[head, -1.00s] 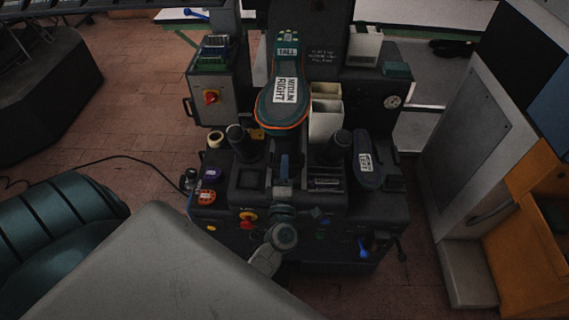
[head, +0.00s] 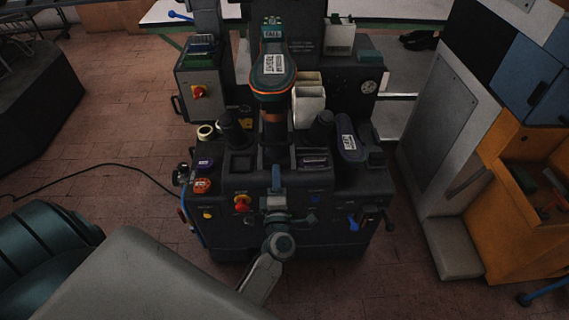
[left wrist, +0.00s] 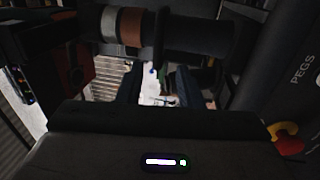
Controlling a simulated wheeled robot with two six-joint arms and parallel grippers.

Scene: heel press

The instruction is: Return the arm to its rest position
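My left arm comes in from the bottom of the head view. Its gripper (head: 276,178) is in front of the dark press (head: 225,238), pointing toward it. In the left wrist view its two fingers (left wrist: 158,88) stand apart with nothing between them. A dark post (left wrist: 200,32) with copper and grey bands lies across the view just beyond them; I cannot tell if they touch. My right gripper is not in view.
A dark sole (head: 350,150) lies on the press's right side. White bins (head: 309,108), knobs and a red button (head: 242,203) are on the press. A grey cabinet (head: 455,115) and orange cabinet (head: 495,200) stand right. A teal cushioned thing (head: 45,245) is lower left.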

